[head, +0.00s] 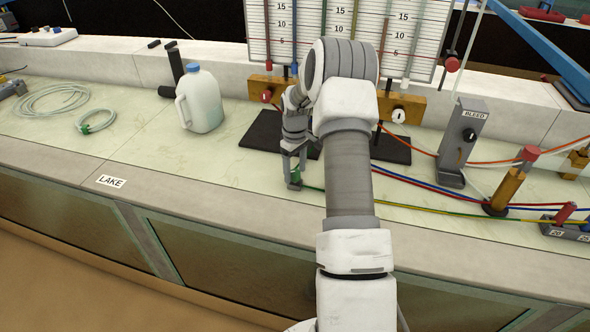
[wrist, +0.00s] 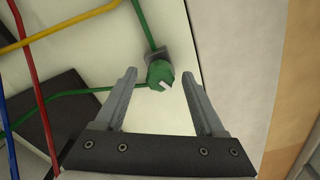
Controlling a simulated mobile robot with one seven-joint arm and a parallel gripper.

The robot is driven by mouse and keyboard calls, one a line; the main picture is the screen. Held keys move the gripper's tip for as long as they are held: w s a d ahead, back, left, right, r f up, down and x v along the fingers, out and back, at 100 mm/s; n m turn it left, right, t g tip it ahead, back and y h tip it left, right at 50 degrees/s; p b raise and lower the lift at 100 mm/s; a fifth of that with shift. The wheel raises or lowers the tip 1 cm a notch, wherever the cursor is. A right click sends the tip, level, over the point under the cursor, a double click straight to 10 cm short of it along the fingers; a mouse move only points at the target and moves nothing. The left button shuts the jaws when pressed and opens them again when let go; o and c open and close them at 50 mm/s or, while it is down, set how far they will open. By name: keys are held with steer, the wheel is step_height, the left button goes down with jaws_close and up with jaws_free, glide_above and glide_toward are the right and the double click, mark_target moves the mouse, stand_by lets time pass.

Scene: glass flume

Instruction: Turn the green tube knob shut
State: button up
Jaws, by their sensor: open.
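The green tube knob (wrist: 160,74) is a small round green knob with a white pointer mark, on a dark grey mount with green tube running from it, in the wrist view. The green knob also shows in the head view (head: 295,176), low between my fingers. My gripper (wrist: 160,80) is open, with one finger on the left of the knob and one on the right. Gaps show between the knob and both fingers. In the head view my gripper (head: 294,180) points down over the bench top. I cannot tell the exact height of the fingertips against the knob.
Blue, red and yellow tubes (wrist: 28,80) run left of my gripper in the wrist view. A white jug (head: 203,102) stands on the bench to the left. A grey block marked BLEED (head: 463,150) stands to the right. A gauge board stands behind. The bench's front edge is close.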

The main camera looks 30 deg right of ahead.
mark_target(295, 172)
step_height(295, 172, up, 17)
steer(key=p, duration=0.1)
steer(key=shift+r+p, duration=0.2)
steer(key=shift+p, duration=0.15)
stand_by(0.4)
